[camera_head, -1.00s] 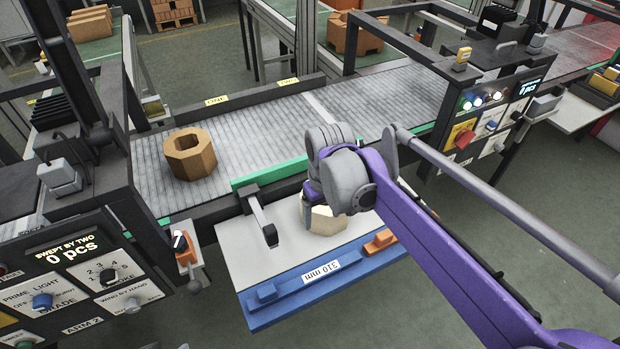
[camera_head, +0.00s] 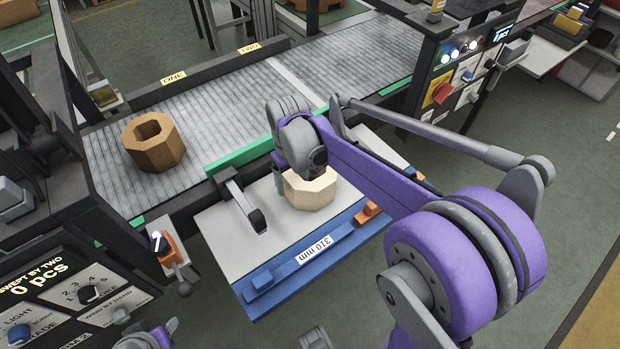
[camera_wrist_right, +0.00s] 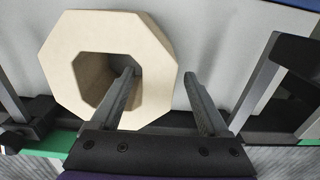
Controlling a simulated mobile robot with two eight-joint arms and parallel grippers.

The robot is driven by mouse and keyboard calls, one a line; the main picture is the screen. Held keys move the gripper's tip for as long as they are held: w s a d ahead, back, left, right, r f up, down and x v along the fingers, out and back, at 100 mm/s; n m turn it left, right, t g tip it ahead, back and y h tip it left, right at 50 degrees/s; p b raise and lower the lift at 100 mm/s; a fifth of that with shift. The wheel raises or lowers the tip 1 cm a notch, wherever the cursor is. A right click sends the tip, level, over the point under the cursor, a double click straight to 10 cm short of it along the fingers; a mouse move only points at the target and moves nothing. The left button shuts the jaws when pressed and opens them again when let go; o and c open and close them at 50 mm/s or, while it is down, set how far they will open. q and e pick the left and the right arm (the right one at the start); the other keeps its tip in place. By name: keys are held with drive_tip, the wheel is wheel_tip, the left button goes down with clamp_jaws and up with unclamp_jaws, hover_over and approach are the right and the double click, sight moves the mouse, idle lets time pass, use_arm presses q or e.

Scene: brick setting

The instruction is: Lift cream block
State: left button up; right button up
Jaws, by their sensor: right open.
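The cream block (camera_head: 312,192) is an octagonal ring with a central hole. It lies on the pale plate (camera_head: 225,237) beside the conveyor, partly hidden by my right arm in the head view. In the right wrist view the cream block (camera_wrist_right: 155,45) fills the left half. My right gripper (camera_wrist_right: 160,76) is open, one finger over the block's hole and the other just outside its right wall. The wall appears between the fingers, not gripped. In the head view my right wrist hides most of the gripper. My left gripper does not show clearly.
A brown octagonal ring (camera_head: 153,146) stands on the grey roller conveyor (camera_head: 225,100). A dark clamp arm (camera_head: 243,205) stands left of the block. Control panels flank the plate.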

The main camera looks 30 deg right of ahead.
drive_tip(key=shift+w+d+f, duration=0.1)
drive_tip(key=shift+f, duration=1.35)
clamp_jaws()
drive_tip(key=shift+r, duration=0.1)
